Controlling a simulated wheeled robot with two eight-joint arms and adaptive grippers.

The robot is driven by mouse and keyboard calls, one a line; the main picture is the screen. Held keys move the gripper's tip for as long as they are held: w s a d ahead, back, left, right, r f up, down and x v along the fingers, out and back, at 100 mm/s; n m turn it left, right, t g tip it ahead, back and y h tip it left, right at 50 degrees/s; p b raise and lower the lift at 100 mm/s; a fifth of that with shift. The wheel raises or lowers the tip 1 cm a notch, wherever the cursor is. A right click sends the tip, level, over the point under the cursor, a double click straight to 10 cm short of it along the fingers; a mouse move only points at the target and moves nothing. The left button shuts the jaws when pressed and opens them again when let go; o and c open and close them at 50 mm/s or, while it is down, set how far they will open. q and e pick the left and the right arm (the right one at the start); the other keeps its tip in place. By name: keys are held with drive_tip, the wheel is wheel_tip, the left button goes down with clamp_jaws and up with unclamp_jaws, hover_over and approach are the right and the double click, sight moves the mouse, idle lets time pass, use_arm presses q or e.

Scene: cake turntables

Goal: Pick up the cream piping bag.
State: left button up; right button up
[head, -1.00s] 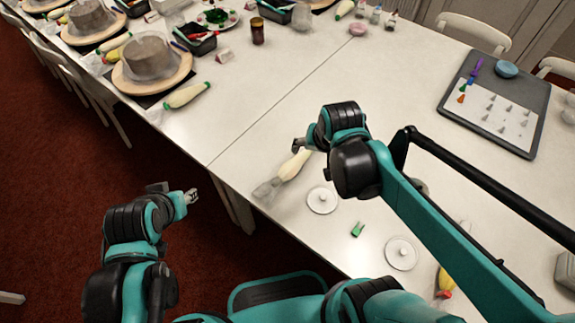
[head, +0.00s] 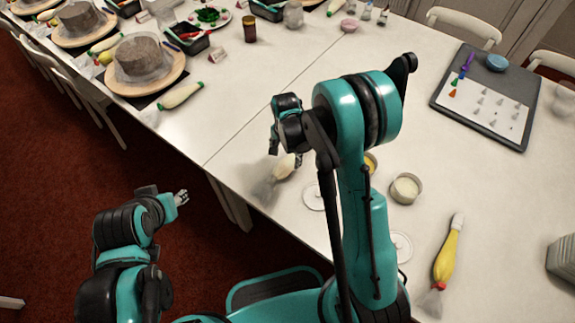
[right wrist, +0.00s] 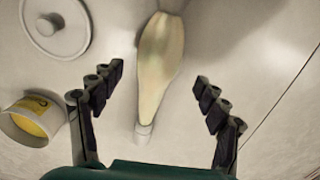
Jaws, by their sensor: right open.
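The cream piping bag (head: 284,167) lies on the white table near its front edge, partly hidden by my right arm in the head view. In the right wrist view the cream bag (right wrist: 160,62) lies between the two open fingers, its pale capped end toward the palm. My right gripper (right wrist: 157,85) is open and empty, above the bag with a gap on both sides; in the head view the right gripper (head: 286,150) is over the bag's far end. My left gripper (head: 182,198) is beyond the table edge, over the floor; its fingers are too small to judge.
A white disc with a knob (right wrist: 58,25) and a cup with yellow contents (right wrist: 35,118) lie left of the bag in the right wrist view. A yellow piping bag (head: 447,257), a cream bowl (head: 405,188) and a grey tray (head: 440,95) are to the right. Cakes stand far left.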

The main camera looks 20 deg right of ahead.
sight(288, 161)
drive_tip(key=f, duration=0.1)
drive_tip(key=f+b, duration=0.1)
drive_tip(key=f, duration=0.1)
drive_tip(key=f+b, duration=0.1)
drive_tip(key=f, duration=0.1)
drive_tip(key=shift+d, duration=0.3)
drive_tip(key=c, duration=0.8)
drive_tip(key=shift+r, duration=0.2)
drive_tip(key=shift+r+p, duration=0.3)
drive_tip(key=shift+r, duration=0.05)
drive_tip(key=r+p, duration=0.1)
drive_tip(key=r, duration=0.1)
drive_tip(key=s+r, duration=0.1)
drive_tip(key=r, duration=0.1)
drive_tip(key=shift+p, duration=0.35)
drive_tip(key=s+r+p, duration=0.1)
drive_tip(key=s+r, duration=0.1)
drive_tip(key=s, duration=0.1)
drive_tip(key=s+r, duration=0.2)
drive_tip(key=s, duration=0.2)
drive_tip(key=s+r+p, duration=0.1)
drive_tip(key=s+r, duration=0.1)
drive_tip(key=s, duration=0.1)
drive_tip(key=shift+s+d+p, duration=0.2)
drive_tip(key=shift+s+p, duration=0.1)
drive_tip(key=shift+s, duration=0.05)
